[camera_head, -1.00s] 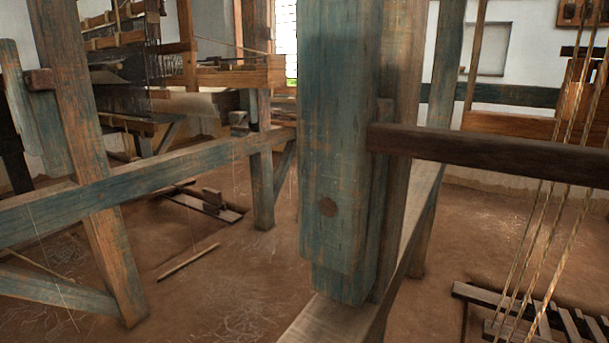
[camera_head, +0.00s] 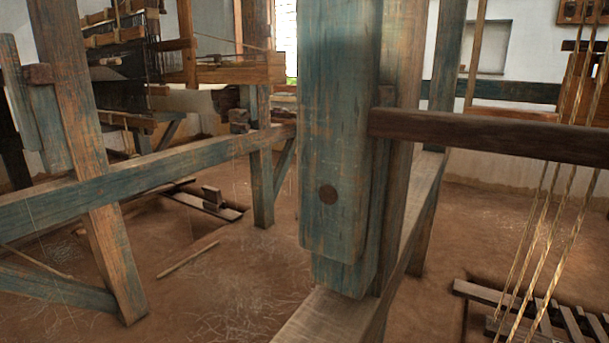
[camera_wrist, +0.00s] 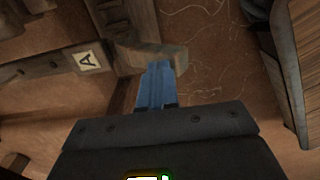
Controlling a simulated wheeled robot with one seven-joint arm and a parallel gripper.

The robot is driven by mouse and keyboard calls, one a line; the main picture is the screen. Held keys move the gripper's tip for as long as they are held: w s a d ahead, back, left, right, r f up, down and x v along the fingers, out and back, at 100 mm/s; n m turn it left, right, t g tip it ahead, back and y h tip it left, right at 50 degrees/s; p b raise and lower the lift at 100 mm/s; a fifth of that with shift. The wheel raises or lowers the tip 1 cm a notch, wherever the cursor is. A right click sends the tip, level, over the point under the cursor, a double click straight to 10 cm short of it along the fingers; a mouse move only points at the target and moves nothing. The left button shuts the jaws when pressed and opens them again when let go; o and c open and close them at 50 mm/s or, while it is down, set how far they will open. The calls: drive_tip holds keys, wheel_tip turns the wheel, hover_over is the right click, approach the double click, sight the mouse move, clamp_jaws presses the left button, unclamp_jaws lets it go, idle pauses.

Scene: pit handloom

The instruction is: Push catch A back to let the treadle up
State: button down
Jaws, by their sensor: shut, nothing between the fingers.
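A white tag with a black letter A (camera_wrist: 87,60) is fixed to a brown wooden beam in the wrist view. To its right a worn wooden block (camera_wrist: 182,58), which looks like catch A, sticks out from the timber. My gripper (camera_wrist: 157,66) is shut and empty, its blue fingers side by side. The fingertips are at the block's near edge; I cannot tell whether they touch it. My gripper does not show in the head view. Slatted wooden treadles (camera_head: 560,318) lie low at the right of the head view; I cannot tell which one the catch holds.
A thick blue-green post (camera_head: 340,130) fills the middle of the head view, with a dark horizontal bar (camera_head: 490,135) to its right. Ropes (camera_head: 550,230) hang over the treadles. A blue-green rail (camera_head: 130,180) crosses the left. Bare earth floor (camera_head: 220,280) lies between.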

drive_tip(key=shift+s+a+f+b, duration=0.15)
drive_tip(key=shift+s+f+b, duration=0.1)
drive_tip(key=shift+f, duration=0.25)
drive_tip(key=shift+s+a+f+b, duration=0.15)
drive_tip(key=shift+s+f, duration=0.1)
drive_tip(key=shift+f, duration=0.25)
drive_tip(key=shift+r, duration=0.2)
drive_tip(key=r+p, duration=0.2)
drive_tip(key=s+r+p, duration=0.1)
drive_tip(key=r+p, duration=0.1)
drive_tip(key=p, duration=0.1)
drive_tip(key=r+p, duration=0.2)
drive_tip(key=shift+s+a, duration=0.15)
drive_tip(key=shift+a, duration=0.25)
drive_tip(key=shift+f, duration=0.1)
